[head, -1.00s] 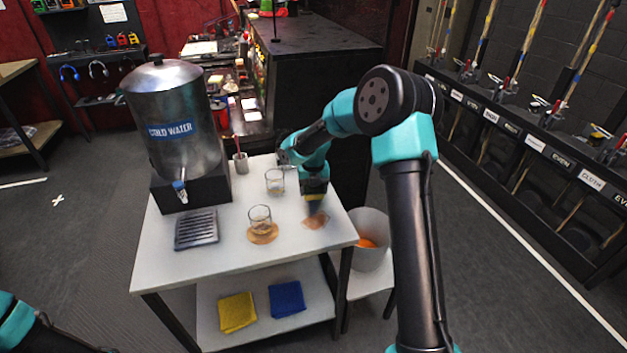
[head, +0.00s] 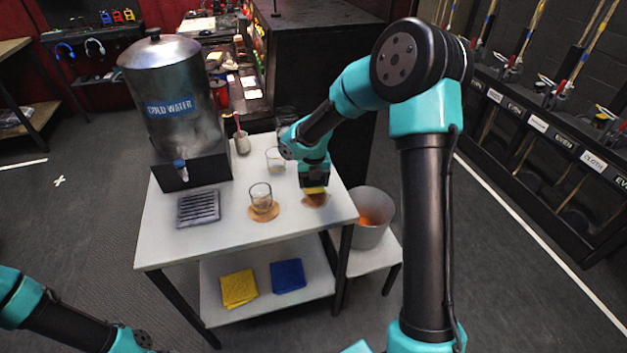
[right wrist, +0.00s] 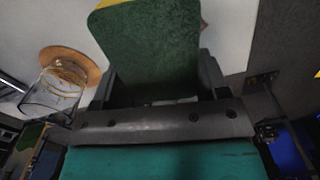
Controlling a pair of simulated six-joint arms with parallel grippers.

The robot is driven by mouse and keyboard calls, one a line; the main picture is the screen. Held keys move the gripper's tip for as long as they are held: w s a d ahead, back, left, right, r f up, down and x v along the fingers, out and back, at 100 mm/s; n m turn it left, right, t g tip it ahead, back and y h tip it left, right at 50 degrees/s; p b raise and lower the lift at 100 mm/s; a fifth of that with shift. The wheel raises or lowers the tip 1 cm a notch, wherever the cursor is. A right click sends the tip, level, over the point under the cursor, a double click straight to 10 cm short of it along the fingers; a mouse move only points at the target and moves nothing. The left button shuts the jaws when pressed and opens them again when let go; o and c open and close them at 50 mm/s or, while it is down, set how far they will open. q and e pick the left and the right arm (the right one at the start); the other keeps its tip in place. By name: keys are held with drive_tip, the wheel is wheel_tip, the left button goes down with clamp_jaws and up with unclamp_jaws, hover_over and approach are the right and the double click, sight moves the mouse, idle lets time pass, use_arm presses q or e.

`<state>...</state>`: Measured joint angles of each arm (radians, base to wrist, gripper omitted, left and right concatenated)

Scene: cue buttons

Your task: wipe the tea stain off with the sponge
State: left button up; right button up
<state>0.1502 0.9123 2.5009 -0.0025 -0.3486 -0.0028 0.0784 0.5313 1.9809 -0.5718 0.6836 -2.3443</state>
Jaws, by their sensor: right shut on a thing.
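My right gripper (head: 314,181) is shut on the sponge (head: 314,189), which shows a yellow lower edge in the head view. In the right wrist view the sponge (right wrist: 150,50) is a large dark green face with a yellow edge, between the fingers. The brown tea stain (head: 317,201) lies on the white tabletop near its right front corner. The sponge is right over the stain's far part and hides some of it; I cannot tell whether it touches the table. My left arm shows at the lower left, but its gripper is out of frame.
A glass (head: 260,192) stands on a round coaster (head: 264,213) left of the stain. Another glass (head: 275,158) stands farther back. A drip tray (head: 198,208) and a water urn (head: 172,95) are at left. A bucket (head: 370,212) stands beyond the table's right edge.

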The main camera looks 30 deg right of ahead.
sight(306, 184)
drive_tip(key=shift+o, duration=1.3)
drive_tip(key=shift+c, duration=1)
drive_tip(key=shift+a+r, duration=0.1)
drive_tip(key=a+m, duration=0.1)
drive_tip(key=a+r+m, duration=0.1)
drive_tip(key=m, duration=0.2)
drive_tip(key=shift+s+a+r+m, duration=0.25)
drive_tip(key=shift+a+m, duration=0.15)
drive_tip(key=m, duration=0.1)
drive_tip(key=a+r+m, duration=0.1)
drive_tip(key=a+m, duration=0.1)
drive_tip(key=m, duration=0.1)
drive_tip(key=shift+s+a+r, duration=0.15)
drive_tip(key=shift+s, duration=0.15)
